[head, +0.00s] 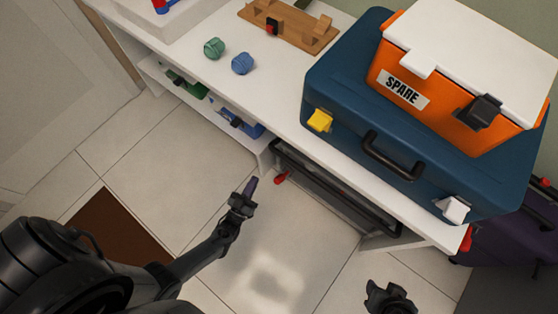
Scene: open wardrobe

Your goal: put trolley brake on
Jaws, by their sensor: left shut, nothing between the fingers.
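A grey trolley-like unit with a black bar handle (335,190) stands under the white bench. A small red lever (282,178) sticks out at its left front corner; it looks like the brake, but its setting cannot be told. My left gripper (250,186) is shut and empty, above the floor just left of the red lever and apart from it in the picture. My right gripper (390,296) shows at the bottom edge, right of centre, partly cut off; its fingers are not clear.
A purple case (500,235) stands at right. The tiled floor in front is mostly clear.

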